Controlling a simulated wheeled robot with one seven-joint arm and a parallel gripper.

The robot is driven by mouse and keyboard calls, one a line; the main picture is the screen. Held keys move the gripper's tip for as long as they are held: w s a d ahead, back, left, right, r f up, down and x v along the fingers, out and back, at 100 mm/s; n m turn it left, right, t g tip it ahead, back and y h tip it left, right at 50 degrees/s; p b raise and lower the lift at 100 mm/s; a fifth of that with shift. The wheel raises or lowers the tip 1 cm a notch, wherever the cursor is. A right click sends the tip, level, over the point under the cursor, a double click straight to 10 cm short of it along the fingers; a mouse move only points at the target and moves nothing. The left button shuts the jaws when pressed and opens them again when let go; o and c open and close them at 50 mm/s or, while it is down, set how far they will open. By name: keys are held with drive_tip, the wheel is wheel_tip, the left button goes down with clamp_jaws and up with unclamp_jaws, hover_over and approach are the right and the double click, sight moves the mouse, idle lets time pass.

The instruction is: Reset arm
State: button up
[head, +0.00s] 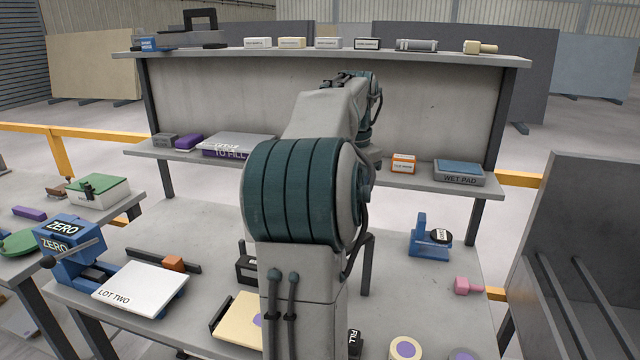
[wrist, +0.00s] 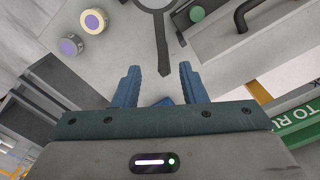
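My arm (head: 300,200) rises through the middle of the head view and bends away over the bench towards the shelf. My gripper is hidden behind the arm links in that view. In the wrist view my gripper (wrist: 160,72) shows two blue fingers spread apart. Nothing is held between the fingertips. A small blue patch (wrist: 164,100) shows low between the fingers; I cannot tell what it is.
A two-tier shelf (head: 440,115) stands behind the bench (head: 200,225). On the bench are a white "LOT TWO" plate (head: 140,288), a blue stand (head: 420,240) and a pink piece (head: 466,286). A grey rack (head: 585,230) stands at right.

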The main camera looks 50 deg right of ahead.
drive_tip(key=w+a+f+n+t, duration=0.1)
drive_tip(key=a+f+n, duration=0.15)
drive_tip(key=a, duration=0.55)
drive_tip(key=w+a+f+n, duration=0.15)
drive_tip(key=a+n, duration=0.25)
drive_tip(key=a, duration=0.4)
drive_tip(key=w+a+f+n+t, duration=0.15)
drive_tip(key=a+n, duration=0.25)
drive_tip(key=a, duration=0.4)
drive_tip(key=s+a+f+n, duration=0.4)
drive_tip(key=a, duration=0.4)
drive_tip(key=s+a+f+n, duration=0.3)
drive_tip(key=s+a+n, duration=0.1)
drive_tip(key=a, duration=0.4)
drive_tip(key=shift+a+f+n, duration=0.3)
drive_tip(key=shift+f+n, duration=0.05)
drive_tip(key=shift+f, duration=0.05)
drive_tip(key=shift+d+t, duration=0.1)
drive_tip(key=shift+t, duration=0.15)
